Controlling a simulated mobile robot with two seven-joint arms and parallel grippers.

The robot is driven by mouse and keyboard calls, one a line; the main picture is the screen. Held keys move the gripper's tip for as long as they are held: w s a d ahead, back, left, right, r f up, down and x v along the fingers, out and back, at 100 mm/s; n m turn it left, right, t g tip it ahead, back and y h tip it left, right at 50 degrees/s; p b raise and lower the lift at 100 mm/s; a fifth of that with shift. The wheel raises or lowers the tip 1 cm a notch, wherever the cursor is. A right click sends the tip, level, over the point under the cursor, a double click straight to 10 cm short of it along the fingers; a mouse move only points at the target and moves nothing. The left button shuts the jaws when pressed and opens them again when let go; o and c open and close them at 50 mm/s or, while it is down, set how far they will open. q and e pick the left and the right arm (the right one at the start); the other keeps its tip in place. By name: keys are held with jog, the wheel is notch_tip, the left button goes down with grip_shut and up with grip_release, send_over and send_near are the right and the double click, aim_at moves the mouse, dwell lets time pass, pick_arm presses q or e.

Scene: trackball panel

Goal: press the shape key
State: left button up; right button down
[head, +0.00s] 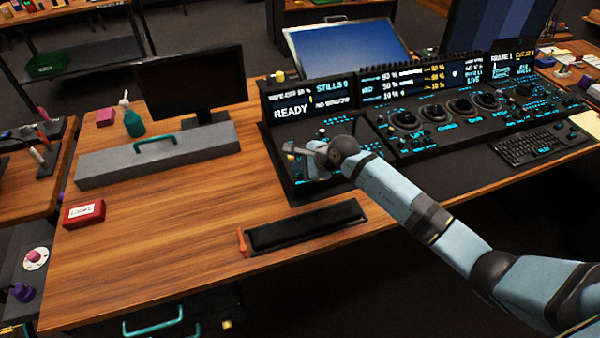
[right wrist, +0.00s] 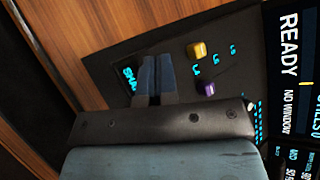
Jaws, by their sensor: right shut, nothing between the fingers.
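My right gripper (head: 303,160) is over the left section of the black control panel (head: 283,172), below the READY display. In the right wrist view its two dark fingers (right wrist: 157,62) are together and empty, with their tips over the panel face. A cyan label starting "SHA" (right wrist: 130,78) shows right beside the fingers; the rest of it is covered. The shape key itself is hidden, and I cannot tell whether the fingertips touch it. My left gripper is not in view.
A yellow knob (right wrist: 197,50) and a purple knob (right wrist: 206,88) stand close beside the fingers. The READY display (head: 293,112) rises behind. A black padded rest (head: 307,226) lies in front of the panel. A grey box (head: 160,157) is at left; the wooden desk (head: 170,230) has free room.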

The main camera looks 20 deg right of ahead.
jog(key=shift+f, duration=0.2)
dwell(0.4)
jog(key=shift+r, duration=0.35)
jog(key=shift+r+p, duration=0.5)
jog(key=shift+r, duration=0.1)
